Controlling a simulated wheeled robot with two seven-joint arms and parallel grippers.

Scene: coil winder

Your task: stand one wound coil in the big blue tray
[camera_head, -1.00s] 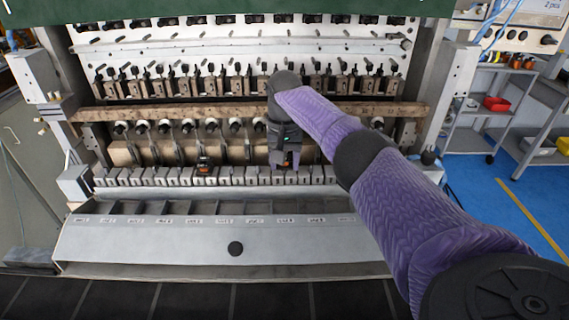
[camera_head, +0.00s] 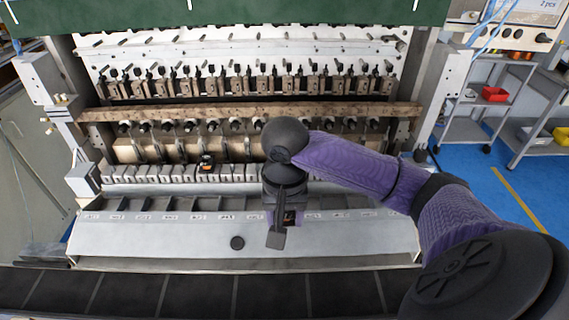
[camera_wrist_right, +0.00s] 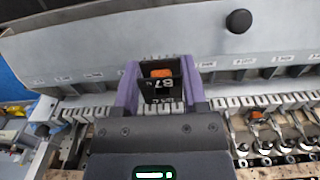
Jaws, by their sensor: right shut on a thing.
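My right gripper (camera_head: 284,216) is shut on a wound coil, a small dark block with an orange part. In the right wrist view, the coil (camera_wrist_right: 160,88) sits between the two purple fingers of the right gripper (camera_wrist_right: 160,76); its dark face carries white characters. In the head view the wrist and fingers mostly hide it, in front of the pale sloping panel. A second dark and orange coil (camera_head: 206,162) stands on the machine's row of grey blocks, left of my gripper. It also shows in the right wrist view (camera_wrist_right: 257,115). I see no big blue tray. My left gripper is out of view.
The winder's sloping front panel (camera_head: 150,236) has a row of labels and a black knob (camera_head: 237,242). A brown bar (camera_head: 200,113) crosses the machine behind. Grey shelves with a red bin (camera_head: 495,94) stand at the right on open blue floor (camera_head: 490,200).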

